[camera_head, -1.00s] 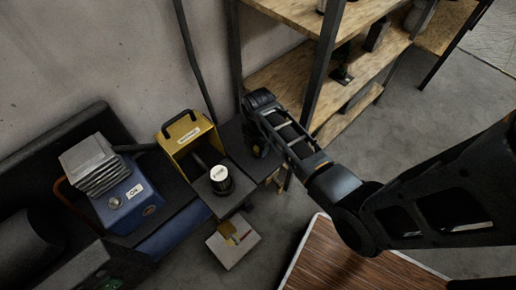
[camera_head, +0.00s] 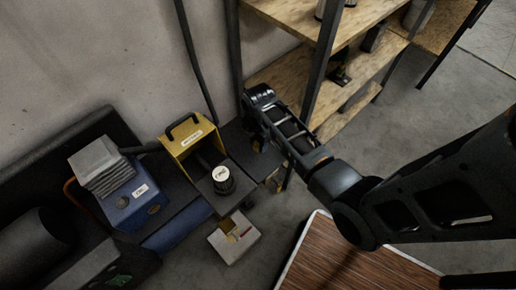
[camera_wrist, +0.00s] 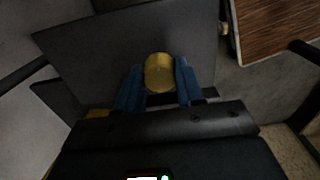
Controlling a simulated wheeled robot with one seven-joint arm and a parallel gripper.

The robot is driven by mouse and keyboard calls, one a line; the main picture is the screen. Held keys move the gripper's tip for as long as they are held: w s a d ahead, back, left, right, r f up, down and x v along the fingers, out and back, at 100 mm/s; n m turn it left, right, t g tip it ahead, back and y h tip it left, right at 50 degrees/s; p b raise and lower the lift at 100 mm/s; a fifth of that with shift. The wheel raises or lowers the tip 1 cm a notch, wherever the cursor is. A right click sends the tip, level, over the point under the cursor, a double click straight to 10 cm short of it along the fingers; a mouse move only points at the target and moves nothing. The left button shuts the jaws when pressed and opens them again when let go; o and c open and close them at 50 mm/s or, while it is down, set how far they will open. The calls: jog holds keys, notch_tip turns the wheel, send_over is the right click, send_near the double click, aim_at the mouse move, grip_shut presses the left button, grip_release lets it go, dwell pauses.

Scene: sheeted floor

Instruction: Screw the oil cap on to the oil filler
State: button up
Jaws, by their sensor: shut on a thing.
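A round yellow cap (camera_wrist: 159,70) sits between the two blue fingers of my gripper (camera_wrist: 160,85) in the wrist view, and the fingers press on its sides. I take it to be the oil cap. A dark grey flat surface (camera_wrist: 100,50) lies behind it. What is directly beneath the cap is hidden, so I cannot tell whether it touches a filler. In the head view, my gripper end is at the dark bench beside the yellow housing, and its fingers and the cap are not clear there. I cannot make out the oil filler in either view.
A yellow housing (camera_head: 187,134) with a black handle stands left of my arm. A black cylinder with a white labelled top (camera_head: 222,180) is in front of it. A blue machine (camera_head: 137,208) stands further left. Wooden shelves (camera_head: 290,75) rise close behind my arm.

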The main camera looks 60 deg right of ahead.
jog(key=shift+r, duration=0.35)
notch_tip(320, 180, up, 2)
jog(key=shift+p, duration=1.25)
jog(key=shift+r, duration=0.9)
